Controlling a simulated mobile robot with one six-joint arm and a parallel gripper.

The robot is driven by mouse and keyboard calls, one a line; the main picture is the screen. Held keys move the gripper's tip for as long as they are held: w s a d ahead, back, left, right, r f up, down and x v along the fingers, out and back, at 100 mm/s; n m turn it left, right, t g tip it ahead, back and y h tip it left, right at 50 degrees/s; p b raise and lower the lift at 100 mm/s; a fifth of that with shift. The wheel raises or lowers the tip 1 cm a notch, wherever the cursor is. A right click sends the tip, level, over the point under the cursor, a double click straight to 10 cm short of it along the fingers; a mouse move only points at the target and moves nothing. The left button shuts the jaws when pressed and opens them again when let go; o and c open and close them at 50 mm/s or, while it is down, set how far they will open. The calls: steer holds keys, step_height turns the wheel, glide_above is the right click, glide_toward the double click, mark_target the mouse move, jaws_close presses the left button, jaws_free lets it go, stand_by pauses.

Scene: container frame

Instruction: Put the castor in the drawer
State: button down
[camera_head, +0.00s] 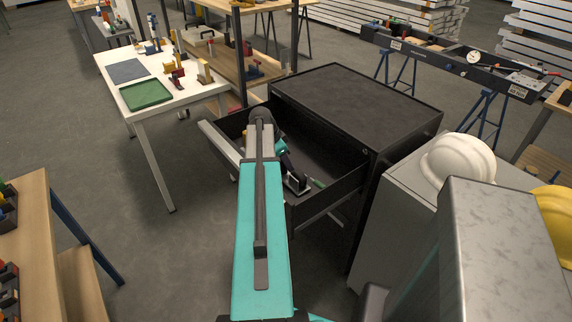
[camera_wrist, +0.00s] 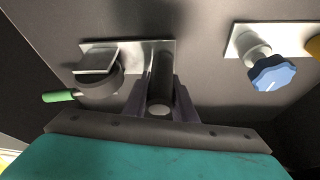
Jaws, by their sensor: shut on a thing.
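The open drawer (camera_head: 332,197) sticks out of the dark cabinet (camera_head: 360,105) in the head view. My gripper (camera_head: 292,176) reaches down inside it. In the wrist view my gripper (camera_wrist: 162,108) is shut on the castor (camera_wrist: 163,72), whose dark part stands between the fingers. A pale metal plate shows just beyond the fingertips. The fingers and palm hide much of the castor, and I cannot tell whether it touches the drawer floor.
In the wrist view, a dark round part with a green handle (camera_wrist: 60,97) lies left and a blue knob (camera_wrist: 272,74) on a pale plate lies right. In the head view, a grey cabinet with a white helmet (camera_head: 458,158) stands right and a white table (camera_head: 140,75) stands left.

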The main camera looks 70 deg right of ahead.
steer(key=shift+f, duration=0.25)
steer(key=shift+f, duration=0.1)
steer(key=c, duration=1.5)
jaws_free()
steer(key=shift+o, duration=0.2)
steer(key=shift+r, duration=0.2)
steer(key=b+v, duration=0.1)
steer(key=v, duration=1)
steer(key=shift+w+a+r+b, duration=0.15)
steer(key=shift+w+r+b, duration=0.05)
steer(key=shift+r+b, duration=0.15)
